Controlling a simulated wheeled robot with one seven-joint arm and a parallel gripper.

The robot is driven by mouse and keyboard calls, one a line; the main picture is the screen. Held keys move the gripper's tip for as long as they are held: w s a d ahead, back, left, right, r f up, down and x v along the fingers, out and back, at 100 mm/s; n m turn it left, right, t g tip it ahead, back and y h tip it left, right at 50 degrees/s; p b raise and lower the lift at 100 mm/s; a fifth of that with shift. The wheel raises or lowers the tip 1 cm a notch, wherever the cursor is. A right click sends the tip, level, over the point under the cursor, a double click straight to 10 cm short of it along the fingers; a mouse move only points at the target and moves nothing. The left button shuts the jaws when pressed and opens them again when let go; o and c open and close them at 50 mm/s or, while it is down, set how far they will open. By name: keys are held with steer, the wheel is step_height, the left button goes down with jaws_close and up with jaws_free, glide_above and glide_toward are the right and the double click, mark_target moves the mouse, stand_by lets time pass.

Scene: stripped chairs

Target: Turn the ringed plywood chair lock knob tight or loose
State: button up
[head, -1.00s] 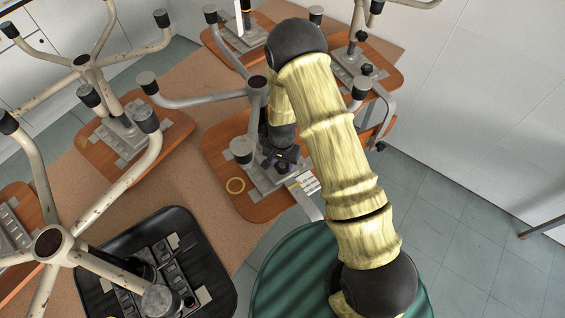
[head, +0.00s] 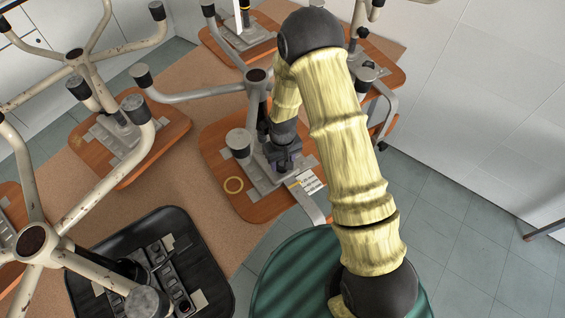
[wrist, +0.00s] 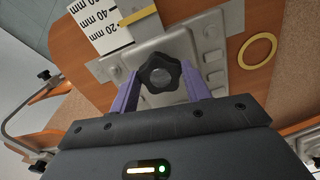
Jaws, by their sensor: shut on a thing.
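The ringed plywood chair seat (head: 219,144) lies underside up in the middle of the head view, with a yellow ring (head: 233,184) on it. The ring also shows at the upper right of the wrist view (wrist: 257,50). The black lobed lock knob (wrist: 160,73) stands in front of the grey metal mechanism plate (wrist: 120,88). My gripper (wrist: 160,88) has its two purple fingers shut on the knob, one on each side. In the head view my gripper (head: 284,165) is over the plate and hides the knob.
A ruler label (wrist: 104,24) lies by the plate. Chair legs (head: 205,94) rise close to my arm. Other upturned chairs stand around, including a black seat (head: 213,270) at the front. A green round surface (head: 275,285) is below my arm.

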steer(key=n+b, duration=0.1)
steer(key=n, duration=0.4)
steer(key=shift+w+d+n, duration=0.1)
steer(key=shift+n, duration=0.2)
steer(key=n, duration=0.4)
steer(key=shift+n, duration=0.3)
steer(key=n, duration=0.4)
steer(key=shift+w, duration=0.1)
steer(key=n+p, duration=0.1)
steer(key=n, duration=0.3)
steer(key=shift+w+r, duration=0.1)
steer(key=shift+w, duration=0.1)
steer(key=shift+d+n, duration=0.15)
steer(key=shift+n, duration=0.15)
steer(key=shift+s, duration=0.1)
steer(key=o, duration=1)
